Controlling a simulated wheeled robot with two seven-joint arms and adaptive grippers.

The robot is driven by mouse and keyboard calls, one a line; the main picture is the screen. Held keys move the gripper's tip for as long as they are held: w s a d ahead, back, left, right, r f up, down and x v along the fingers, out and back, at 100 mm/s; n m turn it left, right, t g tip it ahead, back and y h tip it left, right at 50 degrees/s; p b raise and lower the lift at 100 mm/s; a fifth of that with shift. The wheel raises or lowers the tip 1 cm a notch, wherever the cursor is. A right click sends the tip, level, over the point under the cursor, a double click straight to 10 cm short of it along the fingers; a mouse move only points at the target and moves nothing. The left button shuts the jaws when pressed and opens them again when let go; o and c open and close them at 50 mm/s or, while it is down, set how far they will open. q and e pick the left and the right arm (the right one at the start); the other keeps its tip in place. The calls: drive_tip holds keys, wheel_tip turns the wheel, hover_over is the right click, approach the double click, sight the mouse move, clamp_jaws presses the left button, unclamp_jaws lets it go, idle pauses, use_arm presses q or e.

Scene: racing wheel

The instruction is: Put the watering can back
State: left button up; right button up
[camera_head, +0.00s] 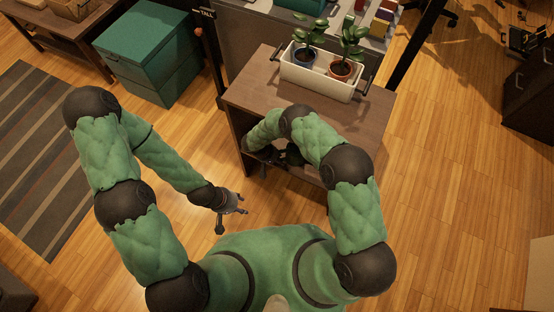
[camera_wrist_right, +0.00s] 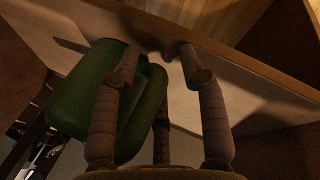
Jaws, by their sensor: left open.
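The dark green watering can (camera_wrist_right: 82,98) shows at the left of the right wrist view, under a wooden panel. Its looped handle (camera_wrist_right: 152,98) lies behind and between the fingers of my right gripper (camera_wrist_right: 158,52). Those fingers are spread, with a gap between the tips and nothing clearly clamped. In the head view my right arm reaches into the open front of a brown cabinet (camera_head: 240,97), and its gripper is mostly hidden there. My left gripper (camera_head: 243,204) is open and empty above the floor, left of the cabinet.
A white planter (camera_head: 318,84) with two potted plants stands on the cabinet top. A teal storage chest (camera_head: 150,52) and a striped rug (camera_head: 40,150) are at the left.

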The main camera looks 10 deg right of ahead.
drive_tip(key=shift+r, duration=0.15)
drive_tip(key=w+p+v, duration=0.1)
drive_tip(key=p+v, duration=0.3)
drive_tip(key=v, duration=0.7)
drive_tip(key=s+r+m+g+y, duration=0.1)
drive_tip(key=s+g+y, duration=0.45)
drive_tip(key=s, duration=0.95)
drive_tip(key=s+d+r+m+t+y, duration=0.3)
drive_tip(key=s+d+r+t, duration=0.2)
drive_tip(key=s+d+r, duration=0.1)
drive_tip(key=shift+s+d+r+m, duration=0.3)
drive_tip(key=shift+s+d, duration=0.4)
drive_tip(key=shift+s, duration=0.1)
drive_tip(key=shift+y, duration=0.25)
drive_tip(key=shift+r+p, duration=1.15)
drive_tip(key=shift+p, duration=0.1)
